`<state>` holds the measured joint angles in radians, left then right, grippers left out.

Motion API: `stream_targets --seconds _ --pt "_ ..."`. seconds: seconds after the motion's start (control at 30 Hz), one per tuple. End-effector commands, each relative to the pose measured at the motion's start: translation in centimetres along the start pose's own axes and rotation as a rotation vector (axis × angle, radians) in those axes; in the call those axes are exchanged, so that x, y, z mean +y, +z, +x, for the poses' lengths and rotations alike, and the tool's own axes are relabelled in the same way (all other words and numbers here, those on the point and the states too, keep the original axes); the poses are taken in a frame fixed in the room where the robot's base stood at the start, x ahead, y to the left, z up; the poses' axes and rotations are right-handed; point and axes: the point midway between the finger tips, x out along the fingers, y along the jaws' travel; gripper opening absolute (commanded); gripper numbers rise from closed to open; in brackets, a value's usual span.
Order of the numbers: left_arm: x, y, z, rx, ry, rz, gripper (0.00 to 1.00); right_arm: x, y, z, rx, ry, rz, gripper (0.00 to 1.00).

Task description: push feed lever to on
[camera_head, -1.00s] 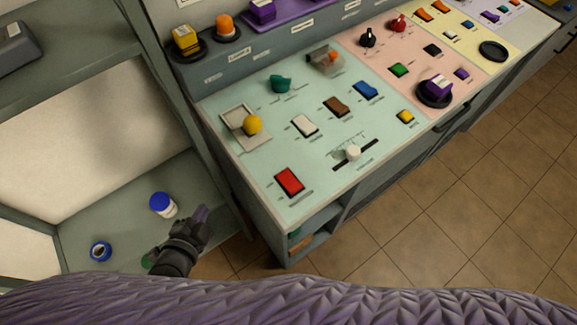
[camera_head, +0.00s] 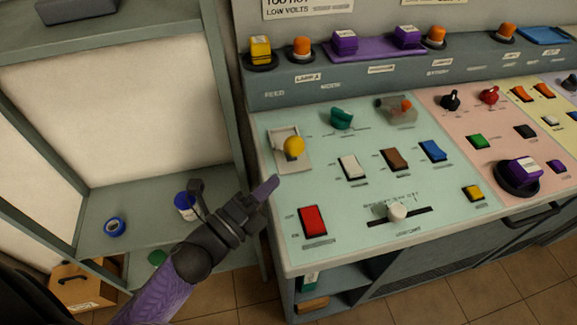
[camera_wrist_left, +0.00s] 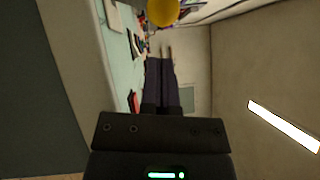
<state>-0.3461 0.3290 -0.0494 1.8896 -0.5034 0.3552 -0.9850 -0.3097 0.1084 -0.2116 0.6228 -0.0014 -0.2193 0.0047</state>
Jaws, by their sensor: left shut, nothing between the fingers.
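The feed lever has a yellow ball knob (camera_head: 293,146) and stands in a pale slotted plate (camera_head: 279,160) at the back left of the mint panel, below the FEED label. The knob also shows large at the top of the left wrist view (camera_wrist_left: 163,11). My left gripper (camera_head: 271,184) is shut and empty, its purple fingers pointing up and right at the panel's left edge. In the head view its tips are just below and left of the lever plate, apart from the knob. In the left wrist view the fingertips (camera_wrist_left: 160,60) point towards the knob. My right gripper is out of view.
A red rocker switch (camera_head: 313,221), a white switch (camera_head: 352,167) and a white slider knob (camera_head: 397,210) are on the same panel. A teal knob (camera_head: 341,118) is right of the lever. A shelf unit (camera_head: 150,205) stands to the left.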

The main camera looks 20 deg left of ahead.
Motion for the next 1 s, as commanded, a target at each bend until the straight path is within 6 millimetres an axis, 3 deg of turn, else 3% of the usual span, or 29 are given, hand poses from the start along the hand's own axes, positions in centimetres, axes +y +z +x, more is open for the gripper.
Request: stream_targets --seconds 0.1,0.3,0.77,1.0 --pt "0.0 0.0 2.3 0.0 -0.003 0.001 0.0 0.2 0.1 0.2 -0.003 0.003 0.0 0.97" --pt "0.1 0.0 4.6 -0.001 0.0 -0.002 0.0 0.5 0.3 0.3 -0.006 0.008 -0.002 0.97" --pt "0.0 0.0 5.1 -0.001 0.003 -0.004 0.0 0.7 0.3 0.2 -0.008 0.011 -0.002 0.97" --pt "-0.5 0.4 5.3 0.0 0.031 -0.045 0.0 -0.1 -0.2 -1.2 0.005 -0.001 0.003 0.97"
